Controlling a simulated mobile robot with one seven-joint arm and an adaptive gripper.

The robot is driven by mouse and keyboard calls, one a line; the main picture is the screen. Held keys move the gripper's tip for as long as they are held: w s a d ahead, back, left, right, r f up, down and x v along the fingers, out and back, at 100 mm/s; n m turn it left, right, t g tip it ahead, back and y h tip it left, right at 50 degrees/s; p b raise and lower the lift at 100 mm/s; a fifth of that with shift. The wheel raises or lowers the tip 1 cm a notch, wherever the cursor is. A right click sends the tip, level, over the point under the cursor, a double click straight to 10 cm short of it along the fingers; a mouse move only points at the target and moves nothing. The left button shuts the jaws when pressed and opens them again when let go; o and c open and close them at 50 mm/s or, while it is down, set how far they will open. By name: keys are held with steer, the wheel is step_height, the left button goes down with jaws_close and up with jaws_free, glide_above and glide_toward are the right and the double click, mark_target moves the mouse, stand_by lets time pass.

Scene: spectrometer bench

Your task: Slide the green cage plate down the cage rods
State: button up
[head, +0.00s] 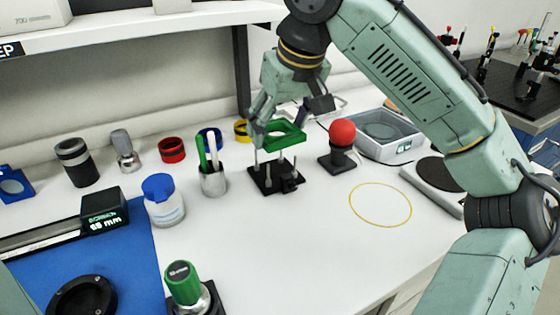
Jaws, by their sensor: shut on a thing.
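The green cage plate (288,138) is a square frame with a wide opening. It sits level between the fingers of my gripper (287,122), which is shut on it. The plate is at the upper part of the thin cage rods (257,158), which stand upright on a black base (266,187) on the bench. I cannot tell whether every rod passes through the plate's corners. My gripper reaches down from above and behind the plate, and part of the plate's back edge is hidden by the fingers.
A red ball on a black stand (342,134) is close on the right. A metal cup (213,181) with green and white sticks is close on the left. A blue-lidded jar (164,203) stands further left. A yellow ring outline (381,204) marks clear bench on the right.

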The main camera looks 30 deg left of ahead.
mark_target(274, 121)
steer(key=w, duration=0.1)
steer(key=w+a, duration=0.1)
steer(key=a, duration=0.1)
steer(key=shift+w+a+r+m, duration=0.25)
steer(key=shift+w+m, duration=0.05)
steer(key=shift+w, duration=0.1)
steer(key=shift+p, duration=0.3)
steer(key=shift+f+b, duration=1.3)
steer(key=shift+f, duration=1.15)
steer(key=shift+f, duration=0.2)
steer(key=shift+f+b, duration=0.6)
steer(key=shift+f, duration=0.7)
steer(key=shift+f, duration=0.1)
